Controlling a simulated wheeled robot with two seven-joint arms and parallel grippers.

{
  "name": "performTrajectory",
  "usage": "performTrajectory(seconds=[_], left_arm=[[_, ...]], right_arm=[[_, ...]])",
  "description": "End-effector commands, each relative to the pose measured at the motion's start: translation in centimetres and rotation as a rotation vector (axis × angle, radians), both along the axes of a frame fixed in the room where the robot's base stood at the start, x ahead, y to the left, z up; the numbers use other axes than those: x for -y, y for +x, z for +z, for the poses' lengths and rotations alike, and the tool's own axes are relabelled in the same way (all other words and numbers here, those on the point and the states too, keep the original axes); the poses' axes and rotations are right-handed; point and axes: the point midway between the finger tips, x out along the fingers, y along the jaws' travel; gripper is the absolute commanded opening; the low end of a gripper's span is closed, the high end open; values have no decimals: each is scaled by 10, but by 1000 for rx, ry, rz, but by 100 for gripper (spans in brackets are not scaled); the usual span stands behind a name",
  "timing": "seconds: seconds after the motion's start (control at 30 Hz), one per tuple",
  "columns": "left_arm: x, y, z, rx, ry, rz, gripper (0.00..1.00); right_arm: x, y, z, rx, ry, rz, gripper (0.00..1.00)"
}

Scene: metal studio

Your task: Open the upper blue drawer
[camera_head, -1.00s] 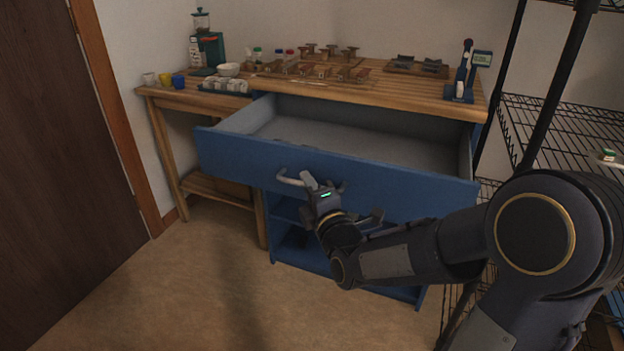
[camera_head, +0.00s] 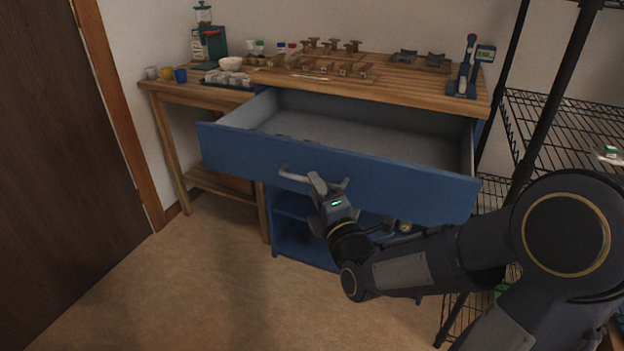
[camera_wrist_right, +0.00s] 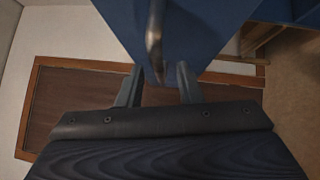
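The upper blue drawer (camera_head: 400,185) is pulled far out of the wooden-topped workbench, and its grey interior (camera_head: 350,137) shows empty. Its curved metal handle (camera_head: 291,175) is on the drawer front. My right gripper (camera_head: 318,184) is at the handle's right half. In the right wrist view, its two fingers (camera_wrist_right: 160,84) are spread apart. The handle (camera_wrist_right: 155,38) appears just ahead of the gap between the fingertips; I cannot tell whether they touch it. My left gripper is not in view.
The bench top (camera_head: 400,90) holds wooden stands, a white bowl (camera_head: 232,62), cups, a grinder (camera_head: 208,42) and a blue device (camera_head: 466,75). Open blue shelves lie below the drawer. A black wire rack (camera_head: 560,125) stands at right. The floor at left is clear.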

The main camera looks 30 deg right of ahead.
Motion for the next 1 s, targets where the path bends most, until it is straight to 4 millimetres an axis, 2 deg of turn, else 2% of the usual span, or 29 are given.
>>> performTrajectory(seconds=[0.1, 0.3, 0.87, 1.0], left_arm=[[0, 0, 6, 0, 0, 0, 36], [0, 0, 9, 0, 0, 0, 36], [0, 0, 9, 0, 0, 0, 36], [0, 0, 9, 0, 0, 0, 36]], right_arm=[[-1, -21, -1, -1, 3, 0, 32], [-3, -43, -5, -1, 1, 1, 32], [-4, -46, -6, -1, 3, 1, 32], [-2, -47, -12, -52, 119, 21, 32]])
